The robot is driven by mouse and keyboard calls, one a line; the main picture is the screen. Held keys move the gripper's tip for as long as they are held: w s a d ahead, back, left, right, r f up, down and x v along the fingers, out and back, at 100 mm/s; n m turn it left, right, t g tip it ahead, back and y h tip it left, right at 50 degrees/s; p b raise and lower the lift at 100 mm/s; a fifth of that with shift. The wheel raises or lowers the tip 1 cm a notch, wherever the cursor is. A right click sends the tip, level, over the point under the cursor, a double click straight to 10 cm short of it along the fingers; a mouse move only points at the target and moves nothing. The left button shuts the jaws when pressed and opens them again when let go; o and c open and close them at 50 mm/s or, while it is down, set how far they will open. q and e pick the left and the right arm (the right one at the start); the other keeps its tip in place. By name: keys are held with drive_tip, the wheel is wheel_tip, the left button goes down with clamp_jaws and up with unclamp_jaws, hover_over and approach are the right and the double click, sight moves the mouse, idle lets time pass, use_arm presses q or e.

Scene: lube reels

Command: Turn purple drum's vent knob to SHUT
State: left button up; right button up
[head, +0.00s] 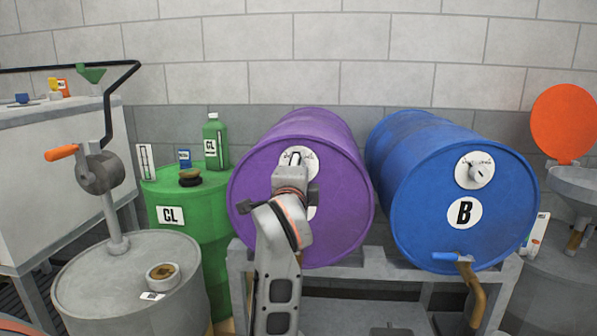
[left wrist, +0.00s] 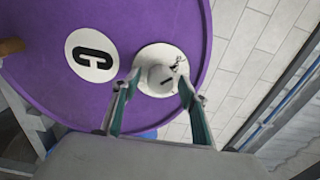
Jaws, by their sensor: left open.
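The purple drum (head: 332,190) lies on its side on a grey rack. Its vent knob sits on a round white dial plate (head: 313,158) high on the front face, largely hidden behind my gripper in the head view. In the left wrist view the white vent knob (left wrist: 160,76) has a dark line on it, with small dark marks on the plate beside it. My left gripper (left wrist: 159,84) is open, its two fingers on either side of the knob with visible gaps. Contact cannot be told. In the head view my left gripper (head: 293,177) is in front of the dial. My right gripper is not in view.
A blue drum (head: 410,190) marked B, with its own knob (head: 477,172), lies to the right. A green drum (head: 207,237) marked CL and a grey drum with a crank pump (head: 100,172) stand left. The grey rack (head: 345,272) runs below the drums.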

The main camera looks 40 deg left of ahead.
use_arm(q)
drive_tip(key=v, duration=0.7)
drive_tip(key=shift+s, duration=0.25)
drive_tip(key=shift+d, duration=0.1)
